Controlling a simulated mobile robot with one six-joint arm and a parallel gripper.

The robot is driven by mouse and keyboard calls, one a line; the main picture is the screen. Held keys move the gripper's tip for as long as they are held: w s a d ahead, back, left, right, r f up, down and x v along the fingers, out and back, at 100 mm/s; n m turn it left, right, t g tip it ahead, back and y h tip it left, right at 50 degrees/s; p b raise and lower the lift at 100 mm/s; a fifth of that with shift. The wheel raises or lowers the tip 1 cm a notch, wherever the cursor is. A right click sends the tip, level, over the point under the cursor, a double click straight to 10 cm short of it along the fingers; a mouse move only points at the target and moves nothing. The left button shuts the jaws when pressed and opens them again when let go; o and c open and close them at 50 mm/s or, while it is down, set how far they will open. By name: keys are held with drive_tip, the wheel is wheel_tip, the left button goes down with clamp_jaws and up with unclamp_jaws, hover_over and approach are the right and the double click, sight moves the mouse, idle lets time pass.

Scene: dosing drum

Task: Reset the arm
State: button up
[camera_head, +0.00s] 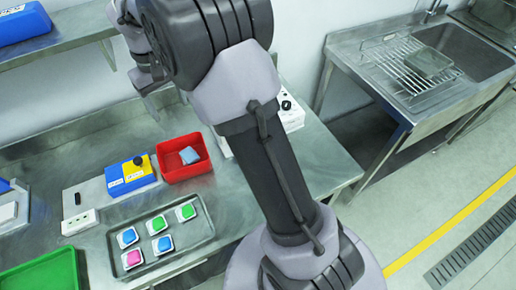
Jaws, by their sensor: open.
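My arm crosses the middle of the camera_head view and hides part of the bench behind it. My gripper (152,98) is at the upper left, over the back of the steel bench (110,145). It is open, and I see nothing between its fingers. It is apart from the red bin (172,172), which stands in front of it and to the right in the picture. A blue-grey block (189,155) lies in the red bin.
A dark tray (190,246) holds several coloured square pieces. Blue and yellow boxes (130,177), a white device (80,208) and a green tray (45,275) are left. A shelf (80,27) bears a blue case (23,22). A sink unit (390,95) stands right.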

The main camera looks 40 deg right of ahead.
idle(0.3)
drive_tip(key=s+a+r+m+t+y+b, duration=0.1)
drive_tip(key=s+r+m+t+b, duration=0.15)
drive_tip(key=s, duration=0.55)
drive_tip(key=s+a+r+m+t+b, duration=0.1)
drive_tip(key=s+r+b, duration=0.2)
drive_tip(key=s, duration=0.5)
drive_tip(key=s+a+f+m+t+b, duration=0.1)
drive_tip(key=s+f, duration=0.1)
drive_tip(key=s, duration=0.4)
drive_tip(key=s+a+f+m+t+y+b, duration=0.1)
drive_tip(key=s+f+b, duration=0.1)
drive_tip(key=s, duration=0.4)
drive_tip(key=shift+f, duration=0.35)
drive_tip(key=shift+s, duration=0.1)
